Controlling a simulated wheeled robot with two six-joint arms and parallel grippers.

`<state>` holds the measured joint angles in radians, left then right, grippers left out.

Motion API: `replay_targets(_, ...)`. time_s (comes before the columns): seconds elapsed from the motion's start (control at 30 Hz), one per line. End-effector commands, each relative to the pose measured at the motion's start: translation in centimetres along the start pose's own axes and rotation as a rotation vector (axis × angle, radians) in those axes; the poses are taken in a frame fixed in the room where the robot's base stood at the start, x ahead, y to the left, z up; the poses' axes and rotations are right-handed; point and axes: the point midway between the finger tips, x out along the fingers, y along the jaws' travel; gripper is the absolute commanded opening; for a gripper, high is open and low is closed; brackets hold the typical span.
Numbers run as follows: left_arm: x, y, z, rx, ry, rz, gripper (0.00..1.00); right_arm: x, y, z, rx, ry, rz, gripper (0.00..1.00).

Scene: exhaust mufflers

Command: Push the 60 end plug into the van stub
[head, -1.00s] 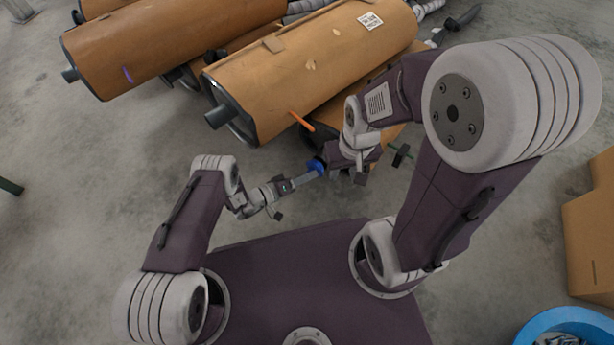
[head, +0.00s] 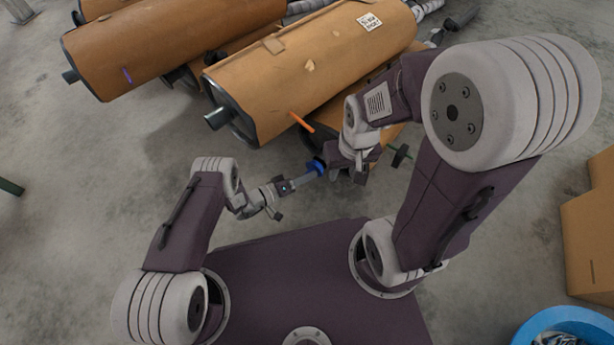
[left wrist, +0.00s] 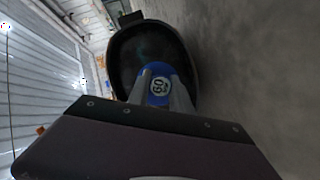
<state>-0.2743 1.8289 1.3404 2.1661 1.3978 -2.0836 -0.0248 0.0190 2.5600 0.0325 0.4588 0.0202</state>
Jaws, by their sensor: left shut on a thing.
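The blue 60 end plug (left wrist: 159,72) shows its "60" label toward the left wrist camera. My left gripper (head: 309,175) is shut on the plug, with a finger on each side of it in the wrist view. In the head view the plug (head: 318,165) is at the fingertips, close to my right gripper. Beyond the plug in the wrist view is a dark round opening (left wrist: 150,42), which may be the van stub; I cannot tell whether the plug is inside it or in front of it. My right gripper (head: 347,174) is partly hidden by its own arm.
Large brown-wrapped mufflers (head: 310,68) lie beyond my arms. An orange rod (head: 302,122) sticks out near them. A cardboard box (head: 590,230) and a blue bin (head: 566,318) stand at the right. The floor at the left is mostly clear.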

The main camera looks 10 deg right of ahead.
Motion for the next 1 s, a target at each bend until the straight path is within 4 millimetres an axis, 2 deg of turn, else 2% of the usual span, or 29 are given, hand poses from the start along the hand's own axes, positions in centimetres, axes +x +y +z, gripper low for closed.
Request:
replay_targets(0.6,0.04,0.01,-0.03,0.001,0.0,0.001,0.0,-0.21,-0.01,-0.02,0.0,0.0,0.0,0.36)
replay_targets(1.0,0.87,-0.05,-0.3,0.0,-0.001,0.0,0.0,0.17,0.0,0.02,0.0,0.0,0.0,0.36)
